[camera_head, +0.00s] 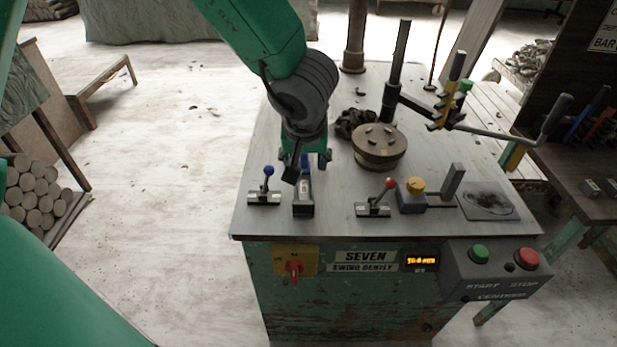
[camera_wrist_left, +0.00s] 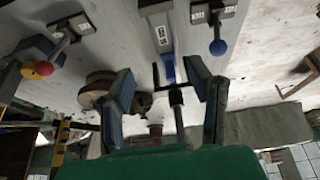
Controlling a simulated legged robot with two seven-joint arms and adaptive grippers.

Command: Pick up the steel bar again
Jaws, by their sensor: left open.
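A dark grey bar-like piece (camera_head: 303,205) with a pale label and a blue far end lies on the bench top near its front edge. I take it for the steel bar, but cannot be sure. It also shows in the left wrist view (camera_wrist_left: 158,22), with its blue end towards my fingers. My left gripper (camera_head: 307,167) is over the blue end, fingers pointing down. In the wrist view the left gripper (camera_wrist_left: 163,78) is spread wide, with nothing clearly held between the fingers. Whether the fingers touch the piece cannot be told. My right gripper is not in view.
A blue-knobbed lever (camera_head: 268,172) stands close left of the piece, a red-knobbed lever (camera_head: 388,184) to its right. Beyond are a yellow-knobbed box (camera_head: 412,193), a round turntable (camera_head: 380,149) and a long-armed post (camera_head: 395,70). Start and stop buttons sit on a control box (camera_head: 490,272).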

